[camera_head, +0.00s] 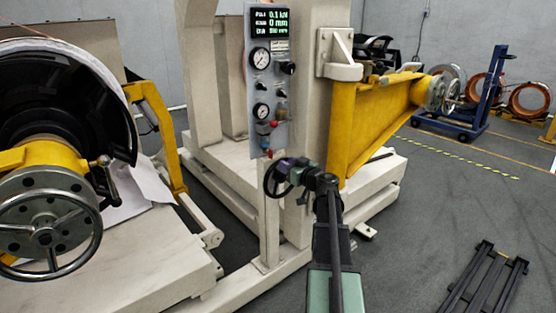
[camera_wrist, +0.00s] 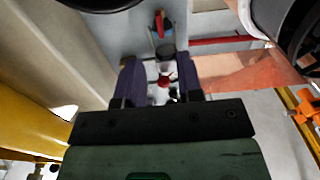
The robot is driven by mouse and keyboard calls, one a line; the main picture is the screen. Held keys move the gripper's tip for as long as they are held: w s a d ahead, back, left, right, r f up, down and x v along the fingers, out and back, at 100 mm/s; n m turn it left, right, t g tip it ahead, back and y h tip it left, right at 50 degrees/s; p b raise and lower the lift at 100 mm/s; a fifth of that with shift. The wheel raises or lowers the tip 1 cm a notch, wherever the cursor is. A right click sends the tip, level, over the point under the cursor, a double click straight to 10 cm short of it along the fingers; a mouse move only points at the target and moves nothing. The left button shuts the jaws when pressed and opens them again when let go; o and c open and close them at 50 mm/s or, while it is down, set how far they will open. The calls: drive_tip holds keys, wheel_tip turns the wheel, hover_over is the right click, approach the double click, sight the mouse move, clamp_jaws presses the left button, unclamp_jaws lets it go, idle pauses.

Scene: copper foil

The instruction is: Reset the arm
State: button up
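My arm (camera_head: 334,240) reaches up from the bottom centre of the head view and bends left at the wrist. My gripper (camera_head: 284,170) is in front of the lower end of the control panel (camera_head: 268,92), beside a small red valve handle (camera_head: 266,129). In the wrist view the two dark fingers of my gripper (camera_wrist: 157,72) stand apart, so it is open. A grey fitting with a red handle (camera_wrist: 160,24) shows beyond and between the fingertips. No held object is visible between them. The fingertips are too small to make out in the head view.
A cream machine frame (camera_head: 310,215) stands close behind my gripper. A yellow swing arm (camera_head: 375,115) is to its right. A large black reel (camera_head: 60,95) and a handwheel (camera_head: 45,237) are at left. Open floor (camera_head: 440,200) lies at right, with a black rack (camera_head: 487,280).

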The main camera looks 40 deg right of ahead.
drive_tip(key=shift+s, duration=1.25)
drive_tip(key=s+a+f+m+g+y, duration=0.2)
drive_tip(key=s+a+f+g, duration=0.35)
drive_tip(key=a, duration=0.65)
drive_tip(key=s+a+f+m+g+y, duration=0.2)
drive_tip(key=a+f+g, duration=0.5)
drive_tip(key=a+f, duration=0.3)
drive_tip(key=s+a+f+n+g+h, duration=0.1)
drive_tip(key=s+a+n+g+h, duration=0.2)
drive_tip(key=a, duration=0.7)
drive_tip(key=s+a+f+n+g+h, duration=0.1)
drive_tip(key=s+a+g, duration=0.25)
drive_tip(key=a, duration=0.75)
wheel_tip(320, 180, up, 30)
drive_tip(key=t+p, duration=0.1)
drive_tip(key=p, duration=2.8)
drive_tip(key=shift+s+a, duration=0.3)
drive_tip(key=shift+a, duration=0.15)
